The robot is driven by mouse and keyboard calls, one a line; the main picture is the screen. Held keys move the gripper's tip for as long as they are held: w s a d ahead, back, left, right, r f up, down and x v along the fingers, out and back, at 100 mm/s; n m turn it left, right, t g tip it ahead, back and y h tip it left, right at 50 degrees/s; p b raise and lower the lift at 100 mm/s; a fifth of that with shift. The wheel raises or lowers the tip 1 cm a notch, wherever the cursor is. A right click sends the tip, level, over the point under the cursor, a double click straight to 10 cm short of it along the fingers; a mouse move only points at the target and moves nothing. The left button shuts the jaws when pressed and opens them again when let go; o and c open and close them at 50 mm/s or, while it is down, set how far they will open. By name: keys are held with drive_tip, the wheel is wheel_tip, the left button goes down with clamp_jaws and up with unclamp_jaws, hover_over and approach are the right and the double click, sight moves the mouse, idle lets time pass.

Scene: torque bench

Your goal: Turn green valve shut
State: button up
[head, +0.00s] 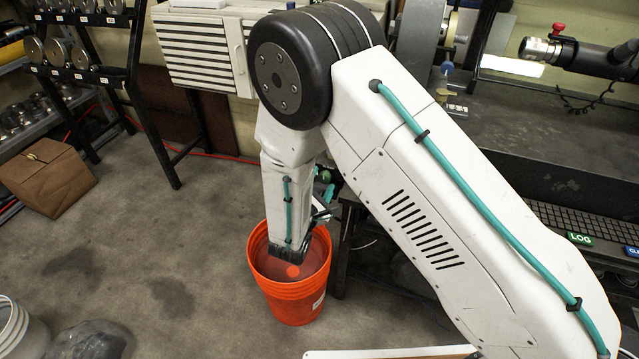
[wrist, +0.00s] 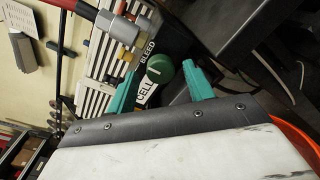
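The green valve (wrist: 159,67) shows in the wrist view as a round green knob with a pale mark on its face. Labels reading BLEED and CELL (wrist: 146,92) are close to it. My gripper (wrist: 162,77) has two teal fingers, spread apart. The green knob appears in the gap between the fingertips, and I see no clear contact; its depth relative to the tips is hard to tell. In the head view my gripper (head: 322,192) is mostly hidden by my own arm, above and behind the orange bucket's rim.
A red-handled metal fitting (wrist: 116,27) and a yellow part (wrist: 96,45) are close to the knob. An orange bucket (head: 292,303) stands on the floor below my arm. A dark bench (head: 560,130) fills the right. Open floor (head: 190,260) lies left.

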drive_tip(key=v, duration=0.7)
drive_tip(key=shift+s, duration=0.4)
drive_tip(key=shift+a, duration=0.1)
drive_tip(key=s+d+r+m+g+h, duration=0.3)
drive_tip(key=s+d+r+m+g, duration=0.3)
drive_tip(key=d, duration=0.3)
drive_tip(key=s+d+r+m+g+h, duration=0.4)
drive_tip(key=s+d+r+g, duration=0.15)
drive_tip(key=d+g, duration=0.35)
drive_tip(key=s+d+r+m+y, duration=0.5)
drive_tip(key=s+r+m+y, duration=0.1)
drive_tip(key=r, duration=0.3)
drive_tip(key=s+d+r+m+y, duration=0.5)
drive_tip(key=s+r+m+y, duration=0.1)
drive_tip(key=s+r, duration=0.3)
drive_tip(key=shift+m+y, duration=0.4)
drive_tip(key=shift+y, duration=0.1)
